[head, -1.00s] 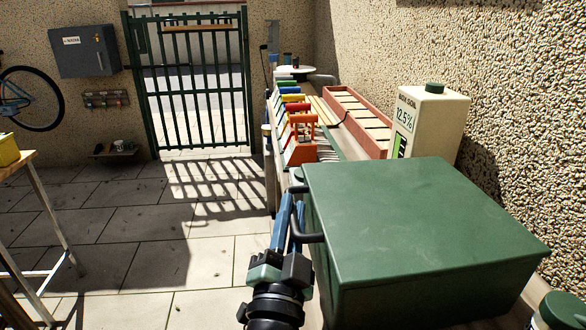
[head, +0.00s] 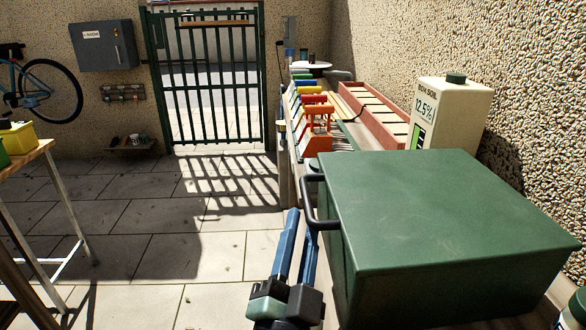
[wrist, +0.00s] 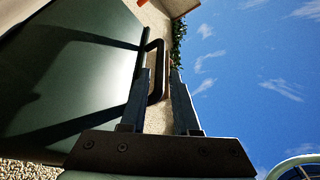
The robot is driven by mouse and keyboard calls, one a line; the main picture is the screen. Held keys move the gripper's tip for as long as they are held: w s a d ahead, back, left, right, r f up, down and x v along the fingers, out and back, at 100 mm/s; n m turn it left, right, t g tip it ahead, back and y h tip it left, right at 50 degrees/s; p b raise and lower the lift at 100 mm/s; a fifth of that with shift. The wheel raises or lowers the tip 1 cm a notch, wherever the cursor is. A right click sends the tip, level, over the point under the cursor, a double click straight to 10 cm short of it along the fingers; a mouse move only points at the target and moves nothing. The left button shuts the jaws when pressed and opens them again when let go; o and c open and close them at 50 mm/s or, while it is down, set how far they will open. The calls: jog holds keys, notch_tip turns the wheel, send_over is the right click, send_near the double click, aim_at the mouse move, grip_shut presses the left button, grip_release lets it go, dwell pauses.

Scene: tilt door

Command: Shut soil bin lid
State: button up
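The soil bin is the dark green box at the right in the head view, its broad flat lid (head: 445,205) seen from above. The lid looks down on the body; I cannot make out a seam or gap. A dark bar handle (head: 308,198) stands out from its left side. My gripper (head: 302,225) is open just left of the bin, with its blue fingers pointing up near the handle's lower end. In the wrist view, the handle (wrist: 159,70) appears between the two open fingers (wrist: 162,75), beside a green panel (wrist: 70,75). Contact cannot be told.
A cream soil container (head: 452,115) and a terracotta trough (head: 385,115) stand behind the bin, beside colored-handled tools (head: 315,115). A rough wall (head: 430,40) runs along the right. A wooden table (head: 25,155) is at left. The paved floor (head: 150,215) between is clear.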

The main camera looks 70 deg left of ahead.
jog(key=v, duration=0.7)
jog(key=shift+b, duration=0.35)
jog(key=shift+s+d, duration=0.1)
